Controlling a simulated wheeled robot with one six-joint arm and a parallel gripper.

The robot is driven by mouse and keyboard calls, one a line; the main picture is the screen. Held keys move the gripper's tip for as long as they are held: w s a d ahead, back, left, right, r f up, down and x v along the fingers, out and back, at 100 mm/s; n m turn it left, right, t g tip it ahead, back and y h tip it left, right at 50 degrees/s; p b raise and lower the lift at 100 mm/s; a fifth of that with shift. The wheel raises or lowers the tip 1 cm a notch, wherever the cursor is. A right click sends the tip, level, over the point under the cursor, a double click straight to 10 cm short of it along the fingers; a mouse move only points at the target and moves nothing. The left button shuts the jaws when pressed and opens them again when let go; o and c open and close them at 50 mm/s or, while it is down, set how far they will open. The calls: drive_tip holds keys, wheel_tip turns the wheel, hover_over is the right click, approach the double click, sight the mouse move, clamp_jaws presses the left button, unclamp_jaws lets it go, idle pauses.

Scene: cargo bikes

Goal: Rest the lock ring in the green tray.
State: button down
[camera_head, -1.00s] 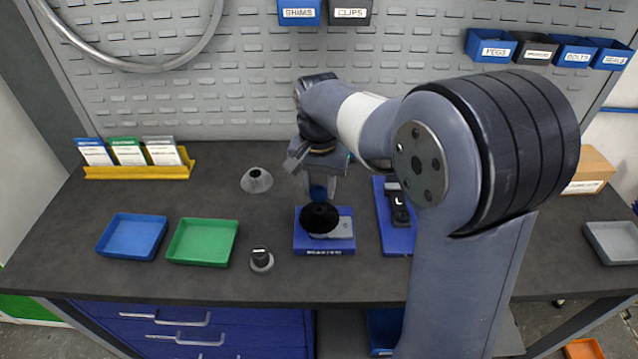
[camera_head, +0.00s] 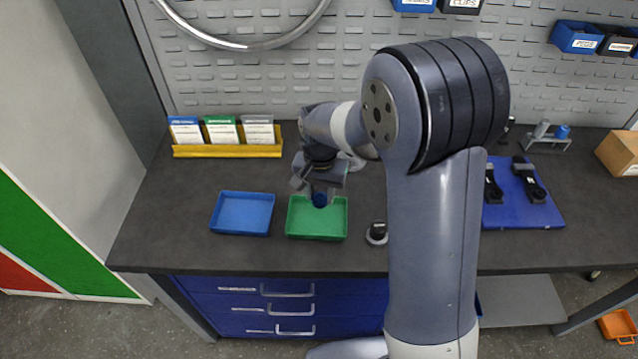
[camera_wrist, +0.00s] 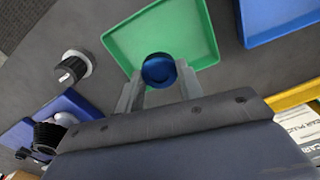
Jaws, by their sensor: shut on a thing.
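The lock ring looks like a small dark blue round piece. It is held between the fingertips of my gripper (camera_head: 320,190), and in the wrist view the ring (camera_wrist: 158,69) shows between the two grey fingers. My gripper is shut on it. The green tray (camera_head: 300,232) lies on the bench below and looks empty. In the head view the ring overlaps the back part of the tray. In the wrist view it overlaps the tray (camera_wrist: 125,38) near one edge. I cannot tell the exact height between ring and tray.
A blue tray (camera_head: 242,214) stands just left of the green one. A dark knob on a grey base (camera_head: 377,233) stands to its right. A yellow card rack (camera_head: 228,151) stands behind. A blue mat with dark parts (camera_head: 522,193) lies at the right.

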sight(317, 220)
drive_tip(key=shift+a+f, duration=0.2)
drive_tip(key=shift+a, duration=0.15)
drive_tip(key=shift+f+b, duration=2.15)
drive_tip(key=shift+f, duration=0.7)
drive_tip(key=shift+f+b, duration=0.45)
drive_tip(key=shift+f, duration=0.15)
drive_tip(key=c, duration=0.9)
unclamp_jaws()
drive_tip(key=shift+o, duration=0.2)
drive_tip(key=shift+r, duration=0.1)
wheel_tip(317, 220, up, 11)
drive_tip(key=shift+f, duration=0.15)
